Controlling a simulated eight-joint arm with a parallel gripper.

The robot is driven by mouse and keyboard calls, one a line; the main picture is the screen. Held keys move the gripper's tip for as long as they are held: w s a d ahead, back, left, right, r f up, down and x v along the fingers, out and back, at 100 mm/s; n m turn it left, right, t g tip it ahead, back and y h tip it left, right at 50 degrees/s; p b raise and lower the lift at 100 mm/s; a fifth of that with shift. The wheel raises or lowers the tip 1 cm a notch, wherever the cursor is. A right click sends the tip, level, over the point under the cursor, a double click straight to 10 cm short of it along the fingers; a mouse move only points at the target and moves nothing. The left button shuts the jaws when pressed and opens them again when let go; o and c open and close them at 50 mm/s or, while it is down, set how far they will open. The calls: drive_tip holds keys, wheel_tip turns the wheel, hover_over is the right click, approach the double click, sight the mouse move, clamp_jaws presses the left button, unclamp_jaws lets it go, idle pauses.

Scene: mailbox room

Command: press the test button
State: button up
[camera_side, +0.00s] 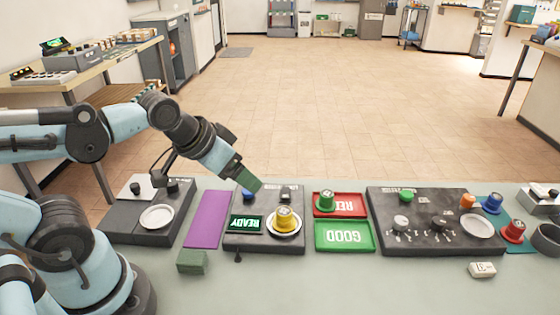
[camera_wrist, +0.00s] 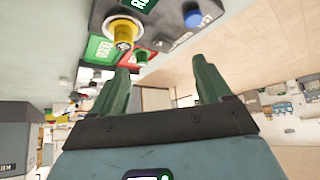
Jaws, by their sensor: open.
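A small blue button (camera_side: 247,193) sits at the back left of the dark tester box (camera_side: 262,243). It also shows in the wrist view (camera_wrist: 194,16), beside white lettering I cannot fully read. A green lit READY display (camera_side: 245,224) is in front of it on the same box. A yellow part (camera_side: 284,220) stands on the box's white round plate. My gripper (camera_side: 250,178) is tilted down just above and behind the blue button, apart from it. In the wrist view its two green fingers (camera_wrist: 161,67) are spread with nothing between them.
A red tray (camera_side: 355,204) holding a green part (camera_side: 326,200) and an empty green GOOD tray (camera_side: 344,249) are right of the tester. A purple mat (camera_side: 206,221) and green block (camera_side: 192,262) are left. A larger dark panel (camera_side: 395,243) is farther right.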

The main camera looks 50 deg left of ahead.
clamp_jaws()
idle(1.6)
